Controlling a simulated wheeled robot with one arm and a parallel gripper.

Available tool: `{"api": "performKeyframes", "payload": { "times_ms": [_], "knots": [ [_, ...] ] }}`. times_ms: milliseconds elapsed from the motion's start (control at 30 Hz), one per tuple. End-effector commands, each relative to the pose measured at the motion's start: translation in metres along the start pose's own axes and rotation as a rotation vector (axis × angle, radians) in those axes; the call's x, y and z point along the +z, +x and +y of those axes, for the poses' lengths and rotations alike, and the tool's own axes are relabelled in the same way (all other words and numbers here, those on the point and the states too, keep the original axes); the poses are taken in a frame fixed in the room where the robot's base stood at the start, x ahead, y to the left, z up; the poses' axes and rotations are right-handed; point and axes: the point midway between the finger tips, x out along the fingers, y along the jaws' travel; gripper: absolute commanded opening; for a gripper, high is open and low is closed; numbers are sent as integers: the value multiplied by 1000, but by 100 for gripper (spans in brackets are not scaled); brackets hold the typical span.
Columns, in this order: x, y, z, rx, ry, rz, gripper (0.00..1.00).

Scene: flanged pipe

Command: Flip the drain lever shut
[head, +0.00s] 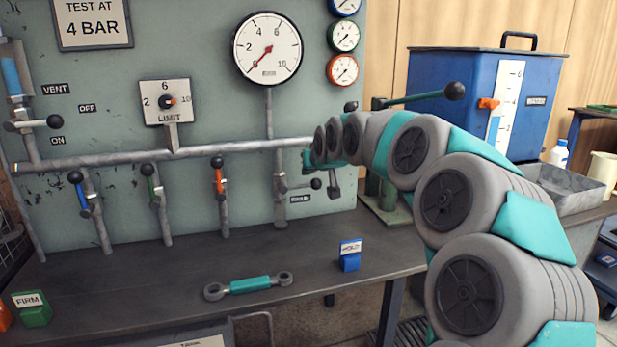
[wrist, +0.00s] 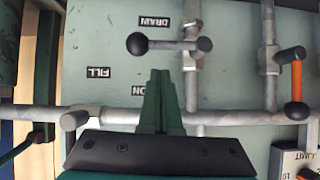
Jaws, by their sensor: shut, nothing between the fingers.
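The drain lever (head: 301,186) sits on the upright pipe below the big gauge, just above the drain label (head: 299,198). Its black ball knob points right in the head view, and the lever lies roughly level across the pipe. My gripper (wrist: 162,74) is shut and empty. Its green fingertips appear just short of the bar, on the side away from the drain label (wrist: 154,22). I see no contact, but depth is unclear. In the head view my arm mostly hides the gripper.
Blue, green and orange handled valves (head: 217,170) hang from the horizontal pipe (head: 120,158) to the left. The pressure gauge (head: 268,48) is above. A green lever with a black knob (head: 455,90) reaches out near my arm. The bench (head: 130,290) holds a teal link (head: 249,285).

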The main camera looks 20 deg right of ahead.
Motion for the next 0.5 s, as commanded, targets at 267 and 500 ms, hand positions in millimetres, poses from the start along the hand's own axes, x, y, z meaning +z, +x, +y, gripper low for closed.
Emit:
{"api": "performKeyframes", "payload": {
  "times_ms": [267, 500],
  "knots": [
    [-5, -52, -4, -1, -1, 2, 0],
    [-5, -95, -5, 0, 0, 3, 0]
  ]
}}
